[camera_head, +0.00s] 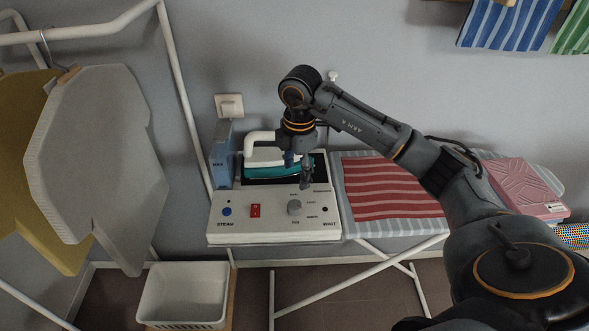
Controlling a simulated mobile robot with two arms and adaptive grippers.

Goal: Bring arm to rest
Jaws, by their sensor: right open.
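My right arm comes in from the lower right and bends over the ironing station. My right gripper (297,172) points down above the white steam unit (272,221), close to its grey knob (294,207). The gripper is open with nothing seen between its fingers. The white and teal iron (262,158) sits on the dark rest at the back of the unit, just left of the gripper; the gripper hides part of it. I cannot tell whether a finger touches the knob. My left gripper is not in view.
A blue box (221,155) stands left of the iron. A clothes rack with shirts (95,165) is at left. A white basket (183,295) is below.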

